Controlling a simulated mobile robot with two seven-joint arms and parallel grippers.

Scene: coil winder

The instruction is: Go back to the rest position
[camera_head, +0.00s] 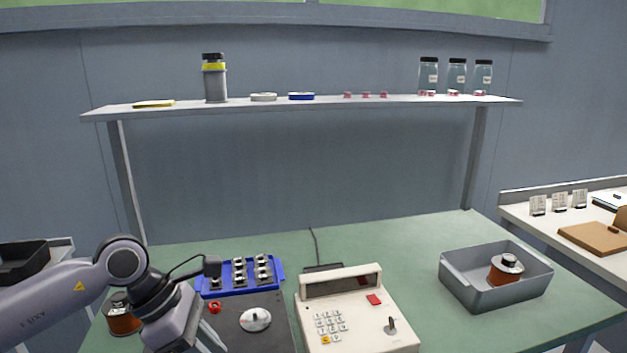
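My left arm comes in from the left and bends down over the front left of the green bench (420,235). My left gripper (208,341) is at the bottom edge of the view, beside the dark plate with a silver dial (255,319). Its fingertips are cut off or hidden, so I cannot see what is between them. My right arm and gripper are not in view.
A copper wire spool (122,318) stands partly behind my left arm. A blue tray (240,277) holds several small metal parts. A beige keypad unit (355,310) stands in the middle. A grey bin (475,287) holds another spool (506,269). A shelf (300,104) spans the back.

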